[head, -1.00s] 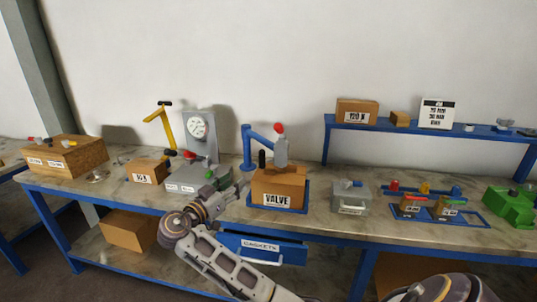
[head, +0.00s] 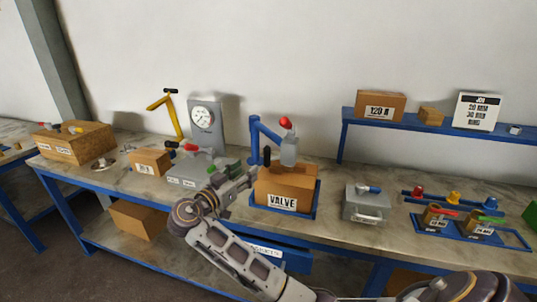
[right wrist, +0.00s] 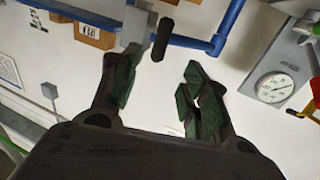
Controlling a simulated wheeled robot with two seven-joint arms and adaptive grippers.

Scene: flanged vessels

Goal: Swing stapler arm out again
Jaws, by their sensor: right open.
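The stapler arm (head: 268,132) is a blue bar on a blue post (head: 254,142) behind the VALVE box. It carries a grey stapler head (head: 289,150) with a red knob (head: 286,122) and a black handle (head: 267,156). The head stands over the brown VALVE box (head: 283,187). My right gripper (head: 250,180) is open, just left of the box and below the handle. In the right wrist view, the open fingers (right wrist: 160,84) are empty; the black handle (right wrist: 162,40) and blue bar (right wrist: 200,43) show beyond them. My left gripper is not in view.
A press with a dial gauge (head: 203,117) and a yellow arm (head: 171,115) stand left of my gripper. A grey box (head: 366,205) stands to the right. A blue shelf (head: 420,122) spans the back right. An open blue drawer (head: 295,260) is below the bench top.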

